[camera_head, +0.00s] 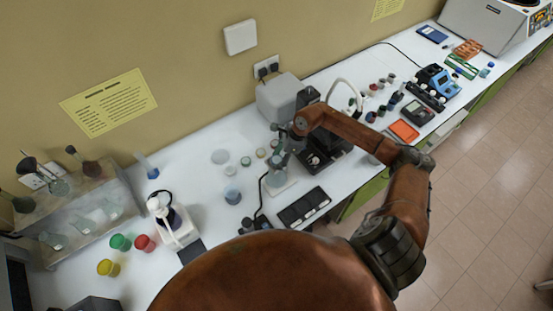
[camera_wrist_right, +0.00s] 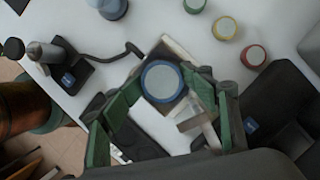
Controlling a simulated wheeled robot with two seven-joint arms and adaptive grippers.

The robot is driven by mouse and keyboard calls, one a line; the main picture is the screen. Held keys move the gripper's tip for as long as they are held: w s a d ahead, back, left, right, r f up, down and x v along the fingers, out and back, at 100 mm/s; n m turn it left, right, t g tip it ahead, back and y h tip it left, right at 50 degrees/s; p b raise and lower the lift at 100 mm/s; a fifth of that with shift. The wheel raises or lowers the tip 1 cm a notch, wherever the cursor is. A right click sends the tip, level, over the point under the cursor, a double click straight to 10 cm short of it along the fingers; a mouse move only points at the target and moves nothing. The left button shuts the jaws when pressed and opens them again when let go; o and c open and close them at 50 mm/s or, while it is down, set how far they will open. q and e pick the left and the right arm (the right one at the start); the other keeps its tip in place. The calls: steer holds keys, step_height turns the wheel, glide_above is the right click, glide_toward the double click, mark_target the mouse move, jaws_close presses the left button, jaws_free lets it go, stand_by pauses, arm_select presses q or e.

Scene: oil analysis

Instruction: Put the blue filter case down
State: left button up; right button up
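My right gripper (camera_wrist_right: 162,82) points down over the white bench in the right wrist view. Its green fingers close on either side of the blue filter case (camera_wrist_right: 161,80), a round piece with a blue rim and a pale centre. The case sits between the fingertips, above a pale square plate (camera_wrist_right: 178,48). In the head view, the right gripper (camera_head: 276,168) is small and low over the bench, beside the black instrument. I cannot tell whether the case touches the plate. My left gripper is out of view.
Green-, yellow- and red-rimmed round cases (camera_wrist_right: 194,4) (camera_wrist_right: 225,28) (camera_wrist_right: 254,54) lie nearby. A blue-grey cup (camera_head: 232,196) stands to the left. A black panelled tray (camera_head: 303,207) lies at the front edge, and a black instrument (camera_head: 322,150) stands to the right.

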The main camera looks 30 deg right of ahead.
steer(key=shift+d+f, duration=0.15)
steer(key=shift+r+p, duration=0.45)
steer(key=shift+p, duration=0.05)
steer(key=b+v, duration=0.4)
steer(key=v, duration=0.8)
steer(key=shift+r, duration=0.2)
steer(key=shift+w, duration=0.1)
